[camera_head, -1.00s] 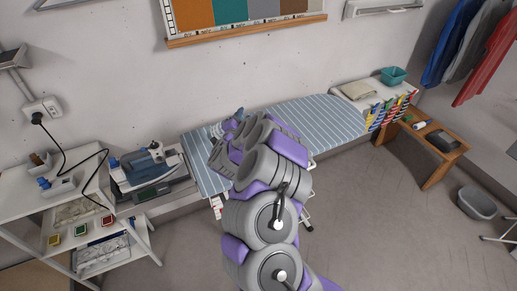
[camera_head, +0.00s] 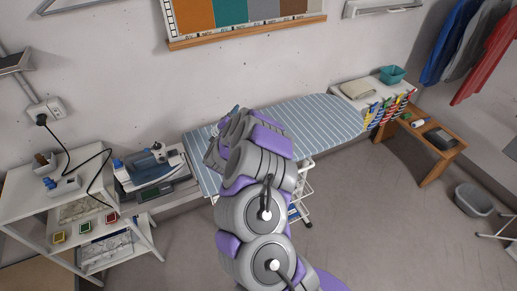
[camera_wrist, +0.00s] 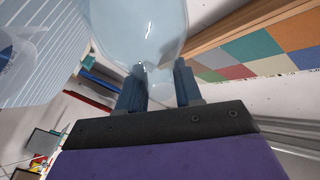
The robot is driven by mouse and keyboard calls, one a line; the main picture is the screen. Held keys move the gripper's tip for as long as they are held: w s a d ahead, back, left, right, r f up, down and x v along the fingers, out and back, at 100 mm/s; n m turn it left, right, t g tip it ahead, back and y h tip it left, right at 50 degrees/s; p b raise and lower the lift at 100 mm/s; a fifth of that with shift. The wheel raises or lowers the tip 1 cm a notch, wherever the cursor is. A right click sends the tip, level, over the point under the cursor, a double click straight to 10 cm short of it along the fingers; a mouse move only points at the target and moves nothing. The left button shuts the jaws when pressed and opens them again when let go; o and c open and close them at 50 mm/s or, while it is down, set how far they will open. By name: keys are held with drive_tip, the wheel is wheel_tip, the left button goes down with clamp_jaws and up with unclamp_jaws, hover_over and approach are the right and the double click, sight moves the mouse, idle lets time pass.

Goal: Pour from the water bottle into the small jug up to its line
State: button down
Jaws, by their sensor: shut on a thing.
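In the wrist view my gripper (camera_wrist: 160,80) is shut on the clear, pale blue water bottle (camera_wrist: 140,28), whose body fills the top of that view. The bottle appears tilted in that view; its mouth and water level cannot be made out. A translucent vessel (camera_wrist: 14,62), perhaps the small jug, is cut off at the left edge beside the striped board. Its line is not visible. In the head view my arm hides most of the gripper, and only a small bluish bit shows beyond it over the ironing board.
The striped ironing board (camera_head: 318,118) stands along the wall. A steam iron (camera_head: 150,163) rests on a stand at the left, near a white shelf trolley (camera_head: 30,200) with a cable. A wooden bench (camera_head: 440,165) and grey basin (camera_head: 475,202) are at the right.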

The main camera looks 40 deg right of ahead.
drive_tip(key=shift+w+a+r+n+p, duration=0.4)
drive_tip(key=shift+r+n+p, duration=0.2)
drive_tip(key=shift+p, duration=0.55)
drive_tip(key=shift+w+a+r+n+p, duration=0.3)
drive_tip(key=shift+w+r+n+p, duration=0.25)
drive_tip(key=shift+p, duration=0.55)
drive_tip(key=shift+w+a+r+n+p, duration=0.35)
drive_tip(key=shift+r+n+p, duration=0.25)
drive_tip(key=shift+p, duration=0.55)
drive_tip(key=shift+w+a+r+n+p, duration=0.25)
drive_tip(key=shift+w+r+n+p, duration=0.3)
drive_tip(key=shift+p, duration=0.5)
drive_tip(key=shift+w+a+r+n+p, duration=0.55)
drive_tip(key=shift+n+p, duration=0.25)
drive_tip(key=shift+p, duration=0.5)
drive_tip(key=shift+w+a+r+n+p, duration=0.3)
drive_tip(key=shift+r+n+p, duration=0.45)
drive_tip(key=shift+p, duration=0.5)
drive_tip(key=shift+f, duration=0.15)
